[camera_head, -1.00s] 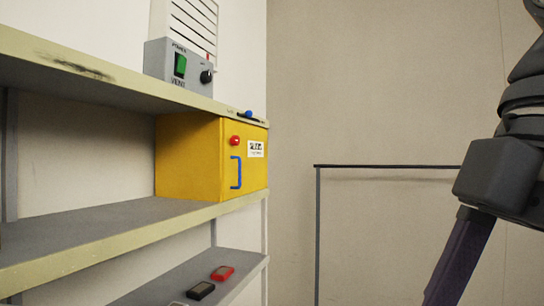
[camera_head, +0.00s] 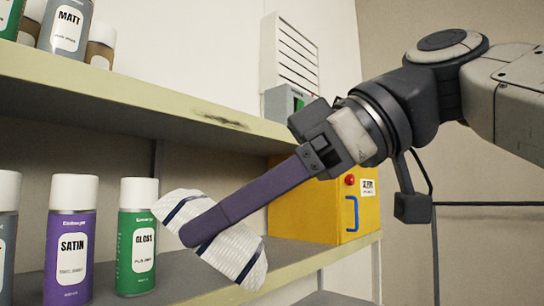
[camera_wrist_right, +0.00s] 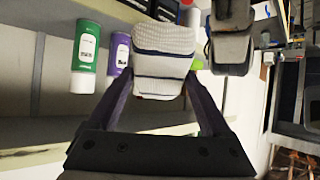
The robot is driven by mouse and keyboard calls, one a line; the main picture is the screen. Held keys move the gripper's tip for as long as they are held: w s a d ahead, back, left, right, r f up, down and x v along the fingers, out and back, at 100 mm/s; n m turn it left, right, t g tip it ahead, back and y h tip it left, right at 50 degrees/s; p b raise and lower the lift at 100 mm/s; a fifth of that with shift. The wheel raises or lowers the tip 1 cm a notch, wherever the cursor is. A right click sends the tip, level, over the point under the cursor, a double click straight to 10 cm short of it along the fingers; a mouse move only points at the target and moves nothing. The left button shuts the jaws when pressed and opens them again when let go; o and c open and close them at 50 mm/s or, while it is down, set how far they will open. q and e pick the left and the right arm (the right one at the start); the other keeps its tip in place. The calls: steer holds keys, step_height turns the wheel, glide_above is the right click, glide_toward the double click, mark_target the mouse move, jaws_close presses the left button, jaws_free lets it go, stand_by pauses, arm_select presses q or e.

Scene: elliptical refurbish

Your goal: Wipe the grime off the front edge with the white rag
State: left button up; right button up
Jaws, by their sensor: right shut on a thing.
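The white rag (camera_head: 240,262) with dark blue stripes is held by my right gripper (camera_head: 192,234), whose purple fingers are shut on it. In the head view the rag hangs in front of the shelf, beside the green can. In the right wrist view the rag (camera_wrist_right: 163,62) sits between the two fingers. The dark grime (camera_head: 222,120) is a smudge on the front edge of the upper shelf (camera_head: 130,107). The rag is below and apart from it. My left gripper does not show in the head view.
A purple SATIN can (camera_head: 70,245) and a green GLOSS can (camera_head: 137,240) stand on the lower shelf, close to the rag. A yellow box (camera_head: 305,215) stands further right. A grey control box (camera_head: 285,102) and several cans are on the upper shelf.

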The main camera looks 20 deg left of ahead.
steer(key=w+a+r+m+t+y, duration=0.3)
steer(key=a+r+t+y, duration=0.15)
steer(key=r+y, duration=0.4)
steer(key=m+t+y+p, duration=0.1)
steer(key=m+t+y, duration=0.1)
steer(key=m+t, duration=0.3)
glide_toward(192, 105)
step_height(192, 105, up, 2)
steer(key=s+d+n, duration=0.1)
steer(key=s+d, duration=0.1)
steer(key=shift+t, duration=0.35)
steer(key=w+a, duration=0.1)
steer(key=a, duration=0.1)
steer(key=a+p, duration=0.1)
steer(key=a, duration=0.1)
steer(key=w+a+p, duration=0.1)
steer(key=shift+w+a+r, duration=0.2)
steer(key=shift+w+a, duration=0.1)
steer(key=shift+a, duration=0.1)
steer(key=shift+w+a, duration=0.15)
steer(key=shift+a, duration=0.3)
steer(key=shift+w+a, duration=0.2)
steer(key=shift+a, duration=0.25)
steer(key=shift+w, duration=0.1)
steer(key=shift+w+d, duration=0.35)
steer(key=shift+w, duration=0.45)
steer(key=shift+w+d, duration=0.4)
steer(key=shift+w, duration=0.4)
